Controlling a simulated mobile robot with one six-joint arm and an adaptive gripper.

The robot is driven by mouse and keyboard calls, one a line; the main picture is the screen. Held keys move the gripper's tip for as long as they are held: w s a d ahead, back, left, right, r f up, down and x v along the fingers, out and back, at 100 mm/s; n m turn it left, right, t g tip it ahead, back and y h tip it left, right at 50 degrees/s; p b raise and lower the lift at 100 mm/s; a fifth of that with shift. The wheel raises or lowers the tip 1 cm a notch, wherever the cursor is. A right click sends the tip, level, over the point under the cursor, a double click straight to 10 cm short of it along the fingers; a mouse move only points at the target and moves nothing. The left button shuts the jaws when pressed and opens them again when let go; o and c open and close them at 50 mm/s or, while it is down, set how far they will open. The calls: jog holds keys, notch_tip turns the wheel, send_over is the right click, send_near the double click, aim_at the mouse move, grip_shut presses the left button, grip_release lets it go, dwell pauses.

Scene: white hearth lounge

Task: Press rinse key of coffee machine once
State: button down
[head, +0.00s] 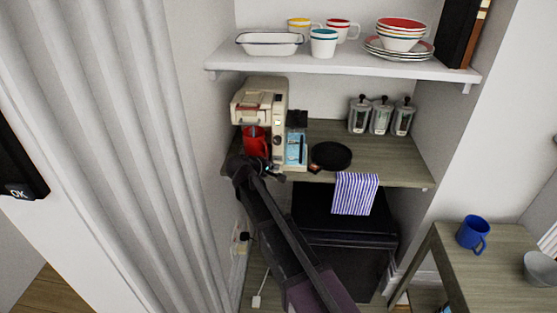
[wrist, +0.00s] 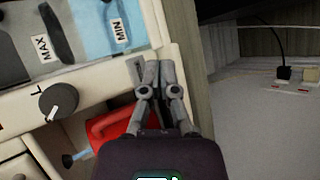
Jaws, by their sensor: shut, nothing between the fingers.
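The cream coffee machine (head: 262,97) stands at the left end of the wooden counter in the head view. A red object (head: 255,142) sits in its front, and a light-blue tank (head: 294,148) is at its right side. In the wrist view, the cream machine body (wrist: 95,82) shows a dark round knob (wrist: 58,101) and MAX and MIN labels. My gripper (wrist: 148,63) is shut and empty, its tips over the edge of the cream body; I cannot tell whether they touch. In the head view my gripper (head: 273,173) is low in front of the machine. I cannot make out the rinse key.
A black round plate (head: 331,156) and a striped cloth (head: 355,194) lie right of the machine. Glass jars (head: 381,118) stand behind. A shelf (head: 340,68) with dishes hangs above. A side table (head: 490,270) with a blue mug (head: 472,233) is at right.

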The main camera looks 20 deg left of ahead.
jog(key=s, duration=0.1)
jog(key=s+d, duration=0.1)
jog(key=s, duration=0.1)
jog(key=shift+s, duration=0.1)
dwell(1.2)
jog(key=s+d+m+g+p, duration=0.3)
jog(key=d+m+g+p, duration=0.4)
jog(key=d, duration=1.9)
jog(key=s+d+r+m+g+y+p, duration=0.1)
jog(key=s+d+m+g+y+p, duration=0.1)
jog(key=s+d+m, duration=0.2)
jog(key=s+d+r+m+g+y+p, duration=0.1)
jog(key=s+d+m, duration=0.3)
jog(key=d, duration=0.9)
jog(key=s+y+p, duration=0.1)
jog(key=s, duration=0.2)
jog(key=shift+s+d+r+g, duration=0.15)
jog(key=shift+s+d+g, duration=0.1)
jog(key=shift+s+g, duration=0.15)
